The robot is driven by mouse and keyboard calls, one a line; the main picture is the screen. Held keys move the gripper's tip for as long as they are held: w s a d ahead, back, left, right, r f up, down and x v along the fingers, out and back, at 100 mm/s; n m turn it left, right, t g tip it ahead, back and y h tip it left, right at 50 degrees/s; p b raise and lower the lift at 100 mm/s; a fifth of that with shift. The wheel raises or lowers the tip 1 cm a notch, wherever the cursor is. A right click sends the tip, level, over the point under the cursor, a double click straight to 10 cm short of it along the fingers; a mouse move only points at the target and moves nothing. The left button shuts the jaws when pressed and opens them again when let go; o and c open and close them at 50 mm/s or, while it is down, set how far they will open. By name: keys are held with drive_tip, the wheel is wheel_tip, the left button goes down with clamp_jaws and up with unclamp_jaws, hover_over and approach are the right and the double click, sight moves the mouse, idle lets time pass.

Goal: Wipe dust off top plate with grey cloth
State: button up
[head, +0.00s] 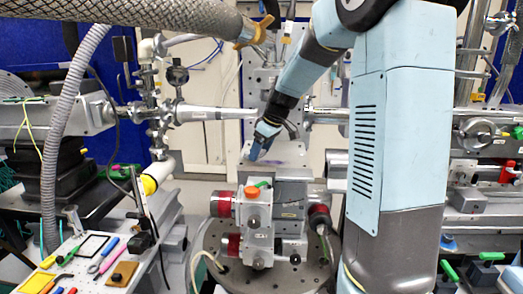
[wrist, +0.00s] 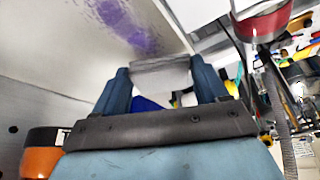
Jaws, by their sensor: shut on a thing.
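My gripper (head: 256,150) is at the upper middle of the head view, angled down over the pale metal top plate (head: 290,156) of the central stage. In the wrist view, my two blue fingers (wrist: 160,74) are shut on the grey cloth (wrist: 160,80), a flat folded piece spanning between them. The plate (wrist: 60,50) fills the upper left of that view, with a purple speckled dust patch (wrist: 128,28) on it just beyond the cloth. I cannot tell whether the cloth touches the plate. In the head view the cloth is too small to make out.
A stage block with an orange knob (head: 252,192) stands below the plate. Beam pipes (head: 215,113) run at both sides. A tool board (head: 85,270) with several hand tools is at lower left. A red-rimmed cylinder (wrist: 262,22) is at the wrist view's upper right.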

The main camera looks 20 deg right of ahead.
sight(293, 164)
drive_tip(key=shift+f, duration=0.9)
idle(0.3)
drive_tip(key=shift+s+d+r, duration=0.1)
drive_tip(key=shift+s+d, duration=0.15)
drive_tip(key=shift+d, duration=0.35)
drive_tip(key=shift+s+d+f, duration=0.1)
drive_tip(key=shift+s+d, duration=0.15)
drive_tip(key=shift+d, duration=0.35)
drive_tip(key=shift+s+d+r, duration=0.1)
drive_tip(key=shift+s+d, duration=0.15)
drive_tip(key=shift+d, duration=0.35)
drive_tip(key=shift+s+d+f, duration=0.1)
drive_tip(key=shift+s+d, duration=0.2)
drive_tip(key=shift+d, duration=0.35)
drive_tip(key=shift+s+d+f, duration=0.1)
drive_tip(key=shift+s+d, duration=0.15)
drive_tip(key=shift+d, duration=0.45)
drive_tip(key=shift+s+d, duration=0.3)
drive_tip(key=shift+d, duration=0.35)
drive_tip(key=shift+s+d, duration=0.25)
drive_tip(key=shift+d, duration=0.35)
drive_tip(key=shift+s+d, duration=0.25)
drive_tip(key=shift+d, duration=0.35)
drive_tip(key=shift+s+d, duration=0.25)
drive_tip(key=shift+d, duration=0.35)
